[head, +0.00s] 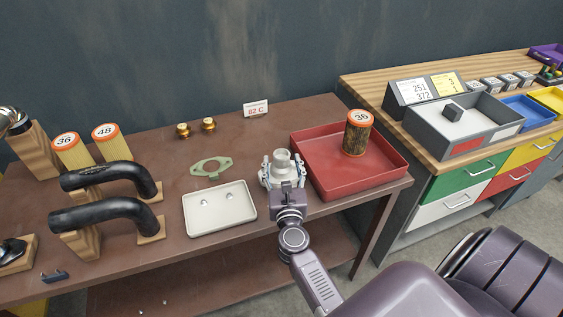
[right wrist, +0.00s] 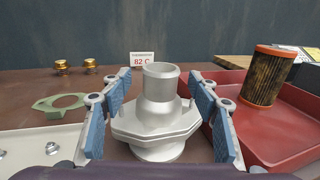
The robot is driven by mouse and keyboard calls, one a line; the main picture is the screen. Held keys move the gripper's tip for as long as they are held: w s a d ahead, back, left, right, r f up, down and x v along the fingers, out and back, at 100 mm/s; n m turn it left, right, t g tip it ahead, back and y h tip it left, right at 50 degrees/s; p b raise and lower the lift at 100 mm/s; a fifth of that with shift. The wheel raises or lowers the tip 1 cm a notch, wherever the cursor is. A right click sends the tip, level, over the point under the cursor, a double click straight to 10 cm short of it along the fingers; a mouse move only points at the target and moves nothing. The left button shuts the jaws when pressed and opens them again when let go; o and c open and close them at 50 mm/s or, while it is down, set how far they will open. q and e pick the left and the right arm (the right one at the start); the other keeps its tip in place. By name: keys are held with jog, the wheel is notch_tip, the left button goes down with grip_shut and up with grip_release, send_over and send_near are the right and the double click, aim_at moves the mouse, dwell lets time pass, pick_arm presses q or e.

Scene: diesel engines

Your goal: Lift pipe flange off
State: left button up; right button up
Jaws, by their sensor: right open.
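The pipe flange (head: 282,162) is a silver-grey metal piece with an upright round neck, standing near the middle of the brown table. In the right wrist view the pipe flange (right wrist: 158,112) shows its wide plate low down, on top of a round metal base. My right gripper (head: 284,175) is open, with its blue-padded fingers on either side of the flange. In the right wrist view the fingers of the right gripper (right wrist: 160,110) stand apart from the neck; whether they touch the plate's ends I cannot tell. My left gripper is not in view.
A red tray (head: 346,188) with a used filter (head: 357,133) stands close on the right. A white tray (head: 220,232) with two small nuts is on the left. A green gasket (head: 212,166), brass parts (head: 183,130) and an 82 C sign (head: 256,109) lie behind. Black hoses (head: 105,213) stand further left.

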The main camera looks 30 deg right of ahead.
aim_at(282, 162)
jog(key=x, duration=0.3)
jog(key=shift+w, duration=0.1)
jog(key=shift+c, duration=0.3)
jog(key=shift+r, duration=0.1)
grip_shut()
